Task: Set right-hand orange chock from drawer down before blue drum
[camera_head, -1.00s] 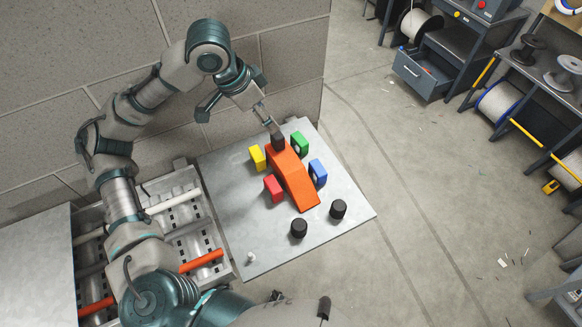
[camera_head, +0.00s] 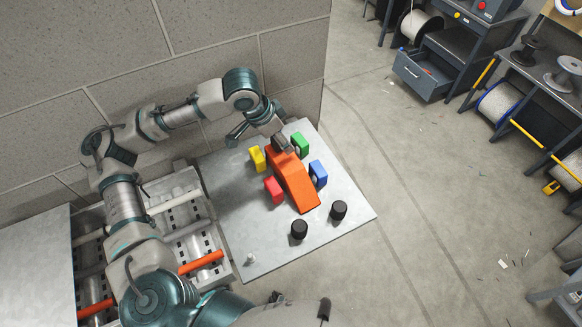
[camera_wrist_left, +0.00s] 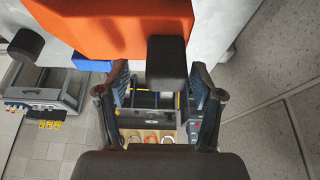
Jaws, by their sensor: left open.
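A long bent orange block (camera_head: 296,183) lies on the grey metal plate; I cannot tell whether it is the named chock. My left gripper (camera_head: 281,145) is over its far end, with a dark tip close to it; contact is unclear. In the left wrist view the open fingers (camera_wrist_left: 160,85) stand apart, and the orange block (camera_wrist_left: 105,25) fills the top. A black block (camera_wrist_left: 167,62) shows between the fingers. A grey drawer (camera_head: 420,75) in the background is open, with small coloured items inside. A blue-rimmed spool (camera_head: 498,103) is at right; no drum is clear. My right gripper is out of view.
Yellow (camera_head: 257,158), red (camera_head: 273,188), green (camera_head: 299,144) and blue (camera_head: 318,173) blocks flank the orange block. Two black cylinders (camera_head: 299,229) (camera_head: 339,210) stand nearer the front. A concrete block wall (camera_head: 190,40) rises behind. Open floor (camera_head: 430,190) lies to the right.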

